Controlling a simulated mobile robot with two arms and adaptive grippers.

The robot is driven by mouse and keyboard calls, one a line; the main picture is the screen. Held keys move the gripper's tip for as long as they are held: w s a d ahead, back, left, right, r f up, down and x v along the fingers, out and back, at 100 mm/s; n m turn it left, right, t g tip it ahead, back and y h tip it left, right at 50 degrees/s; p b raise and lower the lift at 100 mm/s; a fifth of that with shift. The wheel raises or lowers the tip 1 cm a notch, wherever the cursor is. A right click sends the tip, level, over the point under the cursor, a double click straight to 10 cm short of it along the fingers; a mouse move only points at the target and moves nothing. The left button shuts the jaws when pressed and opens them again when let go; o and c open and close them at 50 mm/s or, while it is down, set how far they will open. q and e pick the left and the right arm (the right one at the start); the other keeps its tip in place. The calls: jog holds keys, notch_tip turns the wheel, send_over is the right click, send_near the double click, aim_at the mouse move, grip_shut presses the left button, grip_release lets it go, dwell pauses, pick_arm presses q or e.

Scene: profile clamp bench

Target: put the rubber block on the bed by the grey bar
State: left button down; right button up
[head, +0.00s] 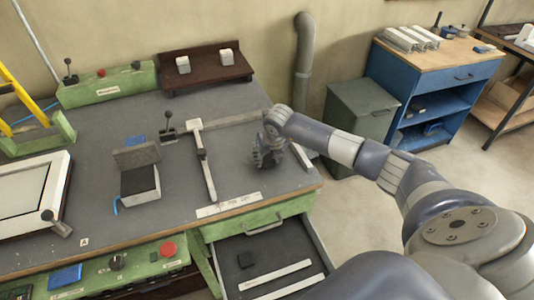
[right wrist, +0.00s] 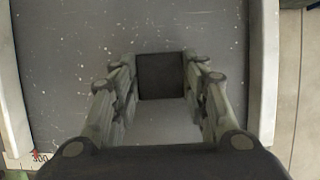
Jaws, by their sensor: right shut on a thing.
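My right gripper (head: 268,158) is over the grey bed (head: 235,160) of the clamp on the bench. In the right wrist view its fingers (right wrist: 160,82) are shut on a dark rubber block (right wrist: 160,76), one finger on each side. I cannot tell whether the block touches the bed. A grey bar (head: 235,118) runs along the back of the bed. A pale bar with a lever (head: 207,170) stands along the left side, and another pale bar (head: 301,156) lies on the right. In the head view the gripper hides the held block. My left gripper is not in view.
A white scale strip (head: 228,205) lies at the bench's front edge. A hinged box (head: 140,185) sits left of the bed. A rack (head: 207,73) stands behind.

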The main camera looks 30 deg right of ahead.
jog(key=shift+f, duration=0.1)
jog(key=shift+f, duration=0.15)
jog(key=o, duration=1.1)
jog(key=shift+c, duration=0.2)
jog(key=shift+r, duration=0.3)
jog(key=shift+s+r, duration=0.1)
jog(key=shift+r, duration=0.2)
jog(key=b+v, duration=0.3)
jog(key=v, duration=0.8)
jog(key=shift+s+b, duration=0.2)
jog(key=shift+b, duration=0.1)
